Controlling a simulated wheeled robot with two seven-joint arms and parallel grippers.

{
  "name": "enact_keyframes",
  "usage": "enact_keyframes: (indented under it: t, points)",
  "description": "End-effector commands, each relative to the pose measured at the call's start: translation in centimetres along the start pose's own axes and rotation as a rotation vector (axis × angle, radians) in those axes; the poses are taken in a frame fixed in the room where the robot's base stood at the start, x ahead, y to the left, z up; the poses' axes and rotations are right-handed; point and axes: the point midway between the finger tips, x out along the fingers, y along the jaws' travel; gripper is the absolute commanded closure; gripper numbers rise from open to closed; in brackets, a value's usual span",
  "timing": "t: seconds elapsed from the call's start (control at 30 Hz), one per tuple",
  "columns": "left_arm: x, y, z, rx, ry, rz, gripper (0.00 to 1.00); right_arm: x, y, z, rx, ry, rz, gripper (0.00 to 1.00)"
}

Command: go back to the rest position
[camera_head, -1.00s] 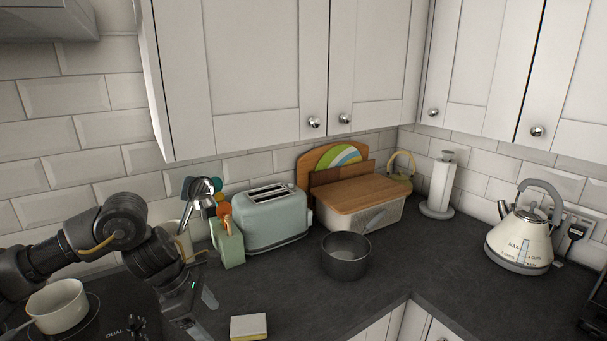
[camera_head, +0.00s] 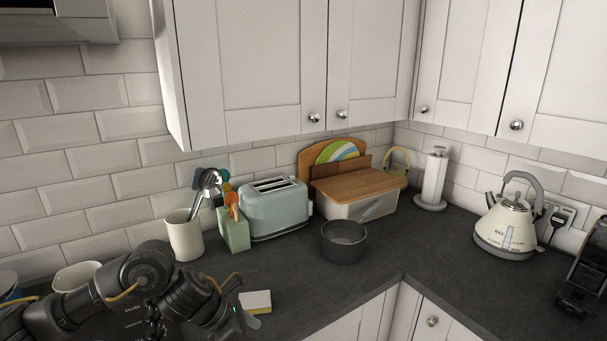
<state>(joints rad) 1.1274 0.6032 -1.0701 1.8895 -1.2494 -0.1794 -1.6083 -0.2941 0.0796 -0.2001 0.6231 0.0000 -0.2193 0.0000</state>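My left arm comes in from the lower left, low over the worktop (camera_head: 400,300). My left gripper (camera_head: 250,320) is at the bottom of the picture, just below the yellow and white sponge (camera_head: 256,301). Only a pale fingertip shows clearly, so I cannot tell whether it is open or shut. I see nothing held in it. My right gripper cannot be made out.
A dark saucepan (camera_head: 344,242) stands on the worktop near the corner edge. Behind are a utensil pot (camera_head: 184,238), green toaster (camera_head: 276,210), lidded bin (camera_head: 352,207), towel roll (camera_head: 433,180) and kettle (camera_head: 507,228). A dark object (camera_head: 580,285) stands far right.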

Motion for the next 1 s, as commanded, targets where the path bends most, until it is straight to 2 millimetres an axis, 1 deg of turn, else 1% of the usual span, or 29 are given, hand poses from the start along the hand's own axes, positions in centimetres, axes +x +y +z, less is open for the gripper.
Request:
enact_keyframes:
  t: [0.03,0.17,0.27,0.3,0.37,0.4,0.47,0.5,0.57,0.6,0.63,0.67,0.7,0.77,0.8,0.87,0.9,1.0]
  points:
    - [1.2,-1.0,0.3,-0.053,-0.04,-0.007,0.24,0.0,0.0,0.2,0.0,-0.003,0.0,0.67]
    - [3.8,-3.3,1.9,-0.253,-0.175,-0.015,0.24,-0.1,-0.1,0.8,0.0,-0.012,-0.002,0.67]
    - [5.4,-5.3,3.3,-0.507,-0.313,-0.032,0.24,-0.1,-0.2,1.1,0.0,-0.015,-0.002,0.67]
    - [5.9,-6.0,3.8,-0.64,-0.374,-0.041,0.24,-0.1,-0.2,1.1,0.0,-0.015,-0.002,0.67]
    - [6.1,-6.6,4.0,-0.859,-0.464,-0.055,0.24,-0.1,-0.2,0.9,0.0,-0.014,-0.002,0.67]
    - [6.2,-6.8,3.9,-1.013,-0.519,-0.062,0.24,-0.1,-0.1,0.8,0.0,-0.013,-0.002,0.67]
    - [6.0,-6.8,3.1,-1.255,-0.595,-0.072,0.24,0.0,-0.1,0.7,0.0,-0.011,-0.001,0.67]
    - [5.9,-6.7,2.3,-1.424,-0.642,-0.076,0.24,0.0,-0.1,0.7,0.0,-0.01,-0.001,0.67]
    - [5.6,-6.5,0.3,-1.686,-0.704,-0.077,0.24,-0.1,-0.1,0.7,0.0,-0.01,-0.001,0.67]
    - [5.5,-6.4,-1.4,-1.866,-0.743,-0.072,0.24,-0.1,-0.1,0.7,0.0,-0.01,-0.001,0.67]
    - [5.3,-6.4,-3.0,-2.001,-0.77,-0.064,0.24,-0.1,-0.1,0.7,0.0,-0.01,-0.001,0.67]
    - [5.1,-6.4,-4.6,-2.14,-0.796,-0.054,0.24,-0.1,-0.1,0.7,0.0,-0.01,-0.001,0.67]
    - [5.0,-6.6,-7.1,-2.322,-0.828,-0.034,0.24,-0.1,-0.1,0.7,0.0,-0.01,-0.001,0.67]
    - [4.6,-7.1,-10.8,-2.578,-0.875,0.008,0.24,-0.1,-0.1,0.7,0.0,-0.01,-0.001,0.67]
    - [4.4,-7.7,-13.1,-2.728,-0.901,0.039,0.24,-0.1,-0.1,0.7,0.0,-0.01,-0.001,0.67]
    - [4.0,-8.7,-16.4,-2.924,-0.939,0.093,0.24,-0.1,-0.1,0.6,0.0,-0.01,-0.001,0.67]
    - [3.8,-9.4,-18.3,2.951,0.933,-0.127,0.24,-0.1,-0.1,0.6,0.0,-0.009,-0.001,0.67]
    - [3.2,-11.4,-22.2,2.729,0.845,-0.188,0.24,-0.1,-0.1,0.6,0.0,-0.009,-0.001,0.67]
